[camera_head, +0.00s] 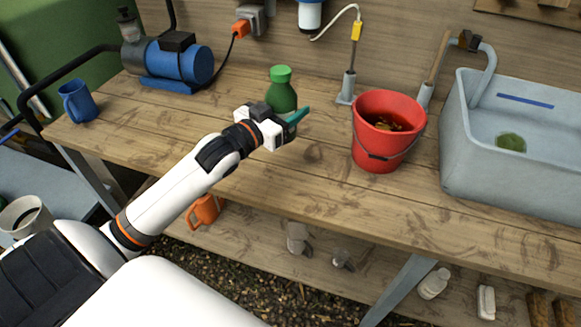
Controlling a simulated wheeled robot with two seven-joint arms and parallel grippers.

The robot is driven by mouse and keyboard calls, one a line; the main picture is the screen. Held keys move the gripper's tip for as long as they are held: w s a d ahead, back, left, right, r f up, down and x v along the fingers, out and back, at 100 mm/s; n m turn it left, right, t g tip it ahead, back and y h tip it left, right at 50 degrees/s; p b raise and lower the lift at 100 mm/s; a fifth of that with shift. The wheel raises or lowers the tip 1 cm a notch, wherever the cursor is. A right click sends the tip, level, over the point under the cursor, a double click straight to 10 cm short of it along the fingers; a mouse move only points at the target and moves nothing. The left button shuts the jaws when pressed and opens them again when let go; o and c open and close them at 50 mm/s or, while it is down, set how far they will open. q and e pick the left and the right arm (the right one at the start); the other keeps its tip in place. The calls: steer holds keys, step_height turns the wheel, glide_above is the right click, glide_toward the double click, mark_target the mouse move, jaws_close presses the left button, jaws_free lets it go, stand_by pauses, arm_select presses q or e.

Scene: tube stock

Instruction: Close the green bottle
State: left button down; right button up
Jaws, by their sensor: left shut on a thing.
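The green bottle (282,90) stands upright on the wooden bench, with a lighter green cap (281,73) on its top. My left gripper (297,118) is in front of the bottle's lower part and hides some of it. A small teal-green piece shows at the fingertips, and the gripper is shut on it. I cannot tell what this piece is, or whether the gripper touches the bottle. My right gripper is not in view.
A red bucket (376,158) stands right of the gripper, beside a grey sink (470,165). A blue pump (178,66) and a blue mug (77,101) are at the left. The bench (260,185) is bare in front of the bottle.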

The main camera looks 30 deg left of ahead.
arm_select(q)
steer(key=shift+a, duration=0.1)
steer(key=shift+f, duration=0.2)
step_height(320, 180, down, 6)
steer(key=shift+r+b, duration=0.25)
steer(key=shift+b, duration=0.1)
steer(key=shift+f, duration=0.15)
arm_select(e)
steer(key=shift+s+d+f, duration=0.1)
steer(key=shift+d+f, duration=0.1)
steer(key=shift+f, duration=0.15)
arm_select(q)
steer(key=shift+f, duration=0.15)
step_height(320, 180, down, 4)
steer(key=shift+r, duration=0.2)
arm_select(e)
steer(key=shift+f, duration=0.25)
